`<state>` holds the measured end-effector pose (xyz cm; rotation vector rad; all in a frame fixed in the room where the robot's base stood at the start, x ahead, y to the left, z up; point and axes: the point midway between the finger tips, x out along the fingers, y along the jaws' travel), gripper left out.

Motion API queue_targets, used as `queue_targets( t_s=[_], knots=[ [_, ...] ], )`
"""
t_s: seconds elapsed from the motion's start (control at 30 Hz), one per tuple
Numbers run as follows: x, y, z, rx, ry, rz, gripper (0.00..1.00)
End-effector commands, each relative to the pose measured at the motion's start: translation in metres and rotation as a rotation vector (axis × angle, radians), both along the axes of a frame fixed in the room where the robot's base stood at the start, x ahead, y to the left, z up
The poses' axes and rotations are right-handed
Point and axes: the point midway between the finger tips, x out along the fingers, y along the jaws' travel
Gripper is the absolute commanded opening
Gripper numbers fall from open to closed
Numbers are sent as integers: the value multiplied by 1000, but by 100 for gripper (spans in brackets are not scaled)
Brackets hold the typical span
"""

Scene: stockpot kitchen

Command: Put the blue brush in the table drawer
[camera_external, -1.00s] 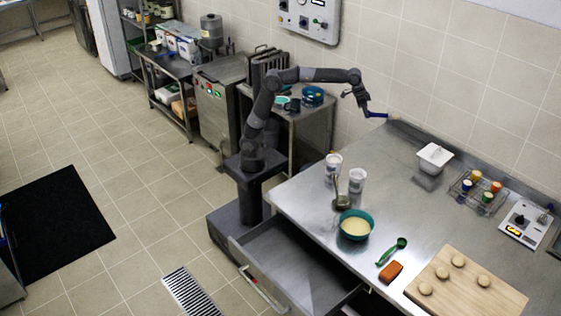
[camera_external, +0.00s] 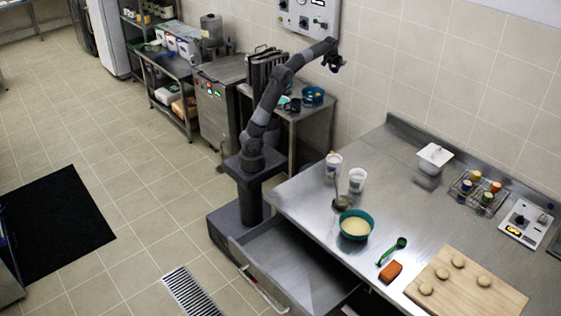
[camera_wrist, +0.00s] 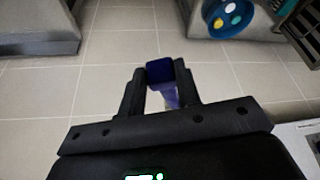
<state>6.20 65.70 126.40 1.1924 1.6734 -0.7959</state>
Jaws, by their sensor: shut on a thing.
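The blue brush (camera_wrist: 160,72) is between the fingertips of my gripper (camera_wrist: 158,88) in the wrist view, and the gripper is shut on it. In the external view my gripper (camera_external: 333,64) is raised high in front of the wall, above the side stand, and the brush is hard to make out there. The table drawer (camera_external: 290,262) is pulled open at the left front of the steel table and its visible floor looks empty.
The steel table (camera_external: 310,210) carries two white cups (camera_external: 356,180), a ladle, a teal bowl (camera_external: 355,226), a green scoop (camera_external: 392,250), an orange block (camera_external: 390,271) and a cutting board (camera_external: 465,295). A control panel (camera_external: 306,15) hangs on the wall near my gripper.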

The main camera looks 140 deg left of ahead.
Motion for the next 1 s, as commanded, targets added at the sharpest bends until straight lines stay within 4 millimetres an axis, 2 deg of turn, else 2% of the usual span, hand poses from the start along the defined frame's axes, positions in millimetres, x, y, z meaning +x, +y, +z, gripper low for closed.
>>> queue_targets(
  t_s=[0.03, 0.2, 0.3, 0.43, 0.63, 0.87, 1.0],
  knots=[
    [-31, 2, 0, 0, 2, 61, 8],
    [-111, 0, 2, 0, 2, 228, 8],
    [-147, -4, 3, 1, 2, 302, 8],
    [-181, -10, 5, 1, 1, 375, 8],
    [-220, -20, 6, 0, 1, 459, 8],
    [-219, -20, -23, -1, 0, 456, 8],
    [-218, -20, -54, -4, 0, 454, 8]
  ],
)
